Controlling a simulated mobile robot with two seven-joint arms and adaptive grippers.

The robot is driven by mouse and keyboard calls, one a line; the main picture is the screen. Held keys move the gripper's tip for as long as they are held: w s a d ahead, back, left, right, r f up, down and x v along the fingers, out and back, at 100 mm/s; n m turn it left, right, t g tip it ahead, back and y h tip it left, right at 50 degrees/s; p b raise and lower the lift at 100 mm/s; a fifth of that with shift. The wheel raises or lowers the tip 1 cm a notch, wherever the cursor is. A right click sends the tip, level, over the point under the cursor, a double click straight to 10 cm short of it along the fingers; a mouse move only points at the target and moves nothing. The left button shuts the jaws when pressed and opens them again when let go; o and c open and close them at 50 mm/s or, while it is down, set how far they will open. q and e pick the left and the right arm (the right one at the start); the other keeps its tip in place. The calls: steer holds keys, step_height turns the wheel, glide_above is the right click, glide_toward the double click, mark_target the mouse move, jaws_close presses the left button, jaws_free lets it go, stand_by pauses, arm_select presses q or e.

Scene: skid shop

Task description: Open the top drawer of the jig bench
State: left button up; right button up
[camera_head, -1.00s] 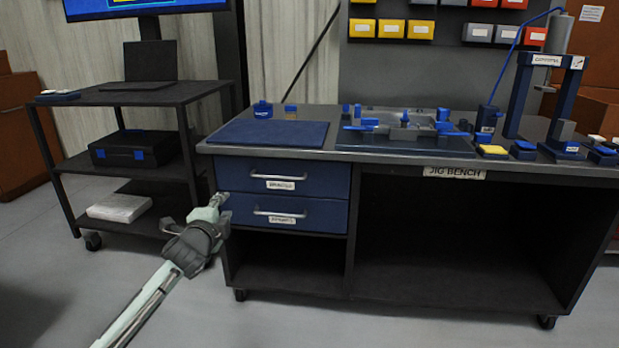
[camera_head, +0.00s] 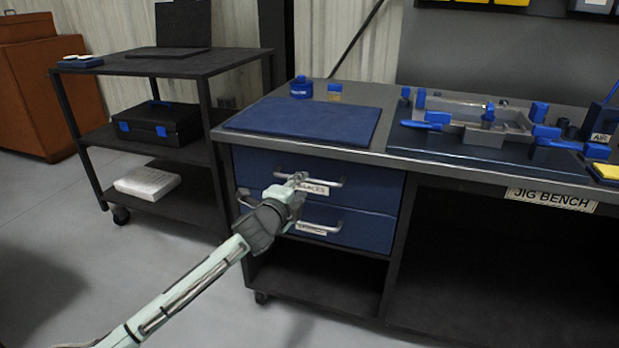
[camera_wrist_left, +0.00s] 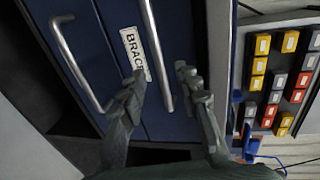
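The jig bench (camera_head: 455,172) has two blue drawers at its left end. The top drawer (camera_head: 375,190) is shut and has a silver bar handle (camera_head: 332,183) and a white label. The lower drawer (camera_head: 370,230) is shut too. My left gripper (camera_head: 297,180) is in front of the top drawer's handle. In the left wrist view my left gripper (camera_wrist_left: 160,82) is open, with one finger on each side of the top handle (camera_wrist_left: 155,45). Whether a finger touches the bar cannot be told. The lower handle (camera_wrist_left: 73,62) shows at left there. My right gripper is out of view.
A blue mat (camera_head: 305,120) and a fixture (camera_head: 490,130) lie on the bench top. A dark cart (camera_head: 205,62) with a toolbox (camera_head: 158,122) stands left of the bench. The floor (camera_head: 160,270) in front of the drawers is clear.

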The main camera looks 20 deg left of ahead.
mark_target(306, 181)
arm_select(q)
steer(key=x, duration=0.5)
steer(key=shift+w+f, duration=0.1)
steer(key=shift+w, duration=0.2)
jaws_close()
